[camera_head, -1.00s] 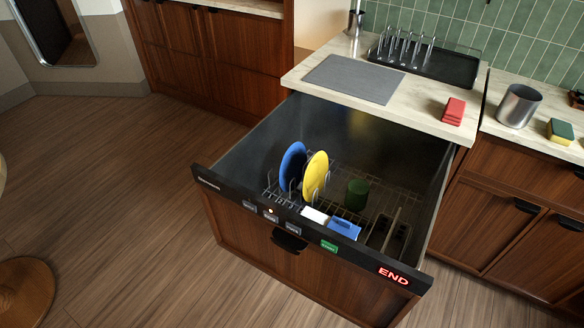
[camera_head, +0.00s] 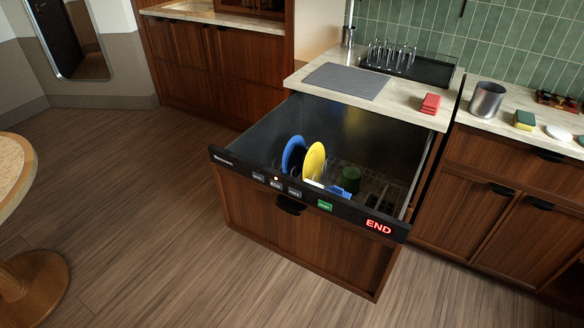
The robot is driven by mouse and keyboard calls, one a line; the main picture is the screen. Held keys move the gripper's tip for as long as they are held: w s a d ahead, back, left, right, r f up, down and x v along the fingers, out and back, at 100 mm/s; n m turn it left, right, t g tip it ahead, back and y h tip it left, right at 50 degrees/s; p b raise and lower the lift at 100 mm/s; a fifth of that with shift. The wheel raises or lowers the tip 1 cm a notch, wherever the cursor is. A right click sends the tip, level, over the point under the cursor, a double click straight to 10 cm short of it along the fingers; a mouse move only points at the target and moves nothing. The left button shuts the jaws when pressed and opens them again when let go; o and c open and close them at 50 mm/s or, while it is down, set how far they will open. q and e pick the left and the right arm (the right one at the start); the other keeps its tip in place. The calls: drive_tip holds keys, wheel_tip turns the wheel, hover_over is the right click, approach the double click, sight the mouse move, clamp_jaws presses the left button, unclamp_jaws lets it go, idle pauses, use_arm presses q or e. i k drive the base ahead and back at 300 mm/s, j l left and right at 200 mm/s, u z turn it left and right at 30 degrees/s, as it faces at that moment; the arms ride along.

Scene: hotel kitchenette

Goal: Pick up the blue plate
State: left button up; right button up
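The blue plate (camera_head: 289,152) stands on edge in the rack of the pulled-out dishwasher drawer (camera_head: 262,143). It is just left of a yellow plate (camera_head: 314,160), which also stands on edge and overlaps its right side in the picture. Neither of my grippers shows in the head view.
A green cup (camera_head: 351,179) and a small blue item (camera_head: 338,191) are also in the drawer. The counter behind holds a grey mat (camera_head: 346,81), a black drying rack (camera_head: 408,66) and red sponges (camera_head: 430,104). A round table (camera_head: 14,165) stands at left. The floor before the drawer is clear.

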sight(296, 148)
drive_tip(key=u, duration=1.25)
drive_tip(key=l, duration=1)
drive_tip(key=k+l, duration=0.15)
drive_tip(key=l, duration=1.85)
drive_tip(key=k+l, duration=0.15)
drive_tip(key=l, duration=0.85)
